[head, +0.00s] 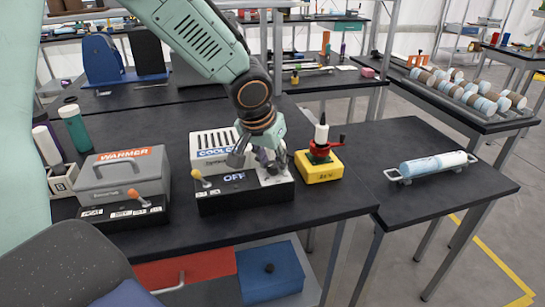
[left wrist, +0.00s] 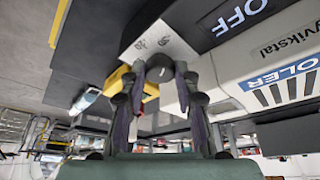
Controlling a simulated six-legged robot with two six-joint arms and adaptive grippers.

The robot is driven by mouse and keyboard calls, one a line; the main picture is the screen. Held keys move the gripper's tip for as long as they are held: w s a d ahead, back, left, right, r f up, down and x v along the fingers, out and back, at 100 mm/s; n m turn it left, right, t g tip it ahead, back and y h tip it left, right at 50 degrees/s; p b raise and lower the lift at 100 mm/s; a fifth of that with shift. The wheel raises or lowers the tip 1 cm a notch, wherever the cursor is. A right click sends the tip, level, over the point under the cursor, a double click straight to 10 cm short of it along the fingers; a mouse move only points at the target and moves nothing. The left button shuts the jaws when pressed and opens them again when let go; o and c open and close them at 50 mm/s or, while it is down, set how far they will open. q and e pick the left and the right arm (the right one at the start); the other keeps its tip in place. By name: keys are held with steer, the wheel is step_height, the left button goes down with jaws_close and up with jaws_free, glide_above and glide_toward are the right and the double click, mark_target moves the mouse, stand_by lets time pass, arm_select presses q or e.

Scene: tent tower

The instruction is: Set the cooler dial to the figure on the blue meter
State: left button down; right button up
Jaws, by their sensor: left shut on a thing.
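The cooler (head: 212,150) is a white box with a slotted top and a blue label, on a black base (head: 245,200) whose display reads OFF. In the left wrist view its OFF panel (left wrist: 245,15) appears upside down. A white plate (left wrist: 140,45) with small marks bears the dark, round dial (left wrist: 160,68). My left gripper (head: 268,166) comes down from above and is shut on the dial; in the left wrist view its fingers (left wrist: 160,76) lie on both sides of it. The dial's pointer and figures are not readable. I cannot make out a blue meter. My right gripper is not in view.
A grey warmer (head: 125,178) with an orange-handled lever stands left of the cooler. A yellow box (head: 318,170) with a red device and a bottle stands close on the right. A side table holds a blue-white roll on a rack (head: 432,166). The table's front strip is clear.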

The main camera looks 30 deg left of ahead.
arm_select(q)
steer(key=shift+a+m+h+p, duration=0.1)
steer(key=shift+m+h+p, duration=0.2)
steer(key=shift+m+p, duration=0.3)
steer(key=shift+m, duration=0.3)
steer(key=c, duration=1.3)
jaws_free()
steer(key=v, duration=0.7)
steer(key=shift+r, duration=0.2)
